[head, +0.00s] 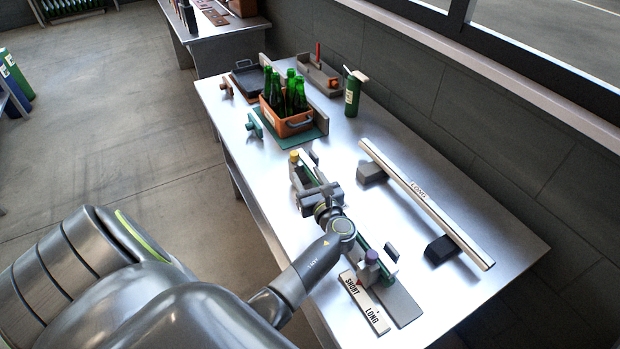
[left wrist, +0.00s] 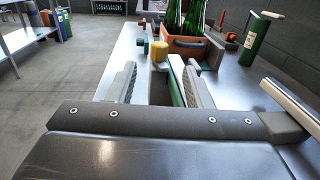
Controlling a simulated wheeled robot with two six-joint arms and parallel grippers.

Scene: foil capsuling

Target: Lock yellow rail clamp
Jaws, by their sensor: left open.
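The yellow clamp knob (head: 294,157) sits at the far end of the green and grey rail fixture (head: 306,171) on the steel table. In the left wrist view the yellow knob (left wrist: 159,50) stands upright beyond my fingertips, slightly left of centre. My left gripper (head: 318,192) is over the rail, on the near side of the knob. Its two fingers (left wrist: 160,82) are apart, with nothing seen held between them, and the knob is clear of them. My forearm hides the middle of the rail. My right gripper does not show.
A purple knob (head: 371,257) is at the rail's near end, beside a SHORT/LONG plate (head: 364,302). A long bar marked LONG (head: 425,200) rests on dark blocks at right. An orange crate (head: 293,127) of green bottles and a green canister (head: 352,96) stand farther back.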

